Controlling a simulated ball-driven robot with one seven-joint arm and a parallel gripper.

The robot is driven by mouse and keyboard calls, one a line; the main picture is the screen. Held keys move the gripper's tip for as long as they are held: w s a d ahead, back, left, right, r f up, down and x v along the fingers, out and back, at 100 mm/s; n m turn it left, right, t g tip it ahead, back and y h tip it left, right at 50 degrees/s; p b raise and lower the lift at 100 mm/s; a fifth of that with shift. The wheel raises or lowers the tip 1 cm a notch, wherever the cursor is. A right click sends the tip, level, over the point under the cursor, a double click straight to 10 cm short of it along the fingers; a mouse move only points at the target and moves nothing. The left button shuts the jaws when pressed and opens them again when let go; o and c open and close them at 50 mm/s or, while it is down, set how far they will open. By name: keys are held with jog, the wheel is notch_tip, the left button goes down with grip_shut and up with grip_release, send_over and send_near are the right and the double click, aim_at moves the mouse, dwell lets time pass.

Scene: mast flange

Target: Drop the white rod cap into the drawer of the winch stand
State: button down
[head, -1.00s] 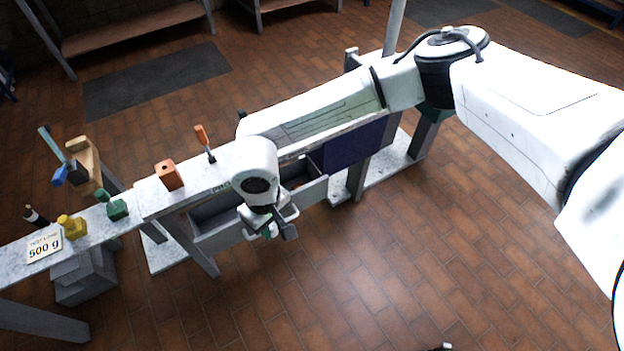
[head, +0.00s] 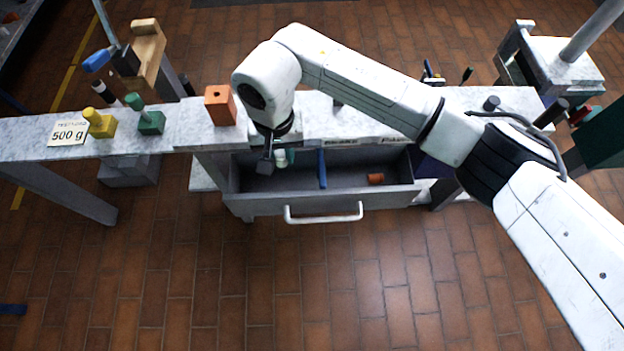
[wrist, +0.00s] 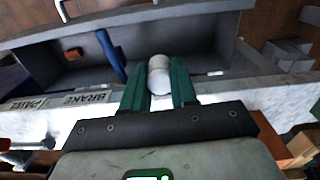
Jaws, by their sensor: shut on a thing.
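The white rod cap (wrist: 159,74) sits between the green fingers of my gripper (wrist: 158,82) in the wrist view. In the head view the cap (head: 281,158) shows small beside a teal finger. My gripper (head: 279,157) is shut on it and points down over the left compartment of the open drawer (head: 300,206). The drawer is pulled out from under the marble top of the winch stand. A blue divider (head: 322,168) splits it, and it shows in the wrist view too (wrist: 111,56). The cap's exact height above the drawer floor is hard to tell.
An orange piece (head: 375,178) lies in the drawer's right compartment. An orange block (head: 220,106), a green weight (head: 150,119) and a yellow weight (head: 100,123) stand on the top to the left. The drawer handle (head: 323,214) sticks out in front. Floor in front is clear.

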aim_at(282, 167)
jog(key=shift+a+f+b, duration=0.1)
jog(key=shift+f+b, duration=1.5)
jog(key=shift+f, duration=7.2)
jog(key=shift+f+b, duration=0.35)
jog(key=shift+f, duration=0.25)
jog(key=c, duration=0.9)
grip_release()
notch_tip(282, 167, up, 13)
jog(key=p, duration=0.3)
jog(key=shift+r, duration=0.15)
jog(key=shift+s, duration=0.1)
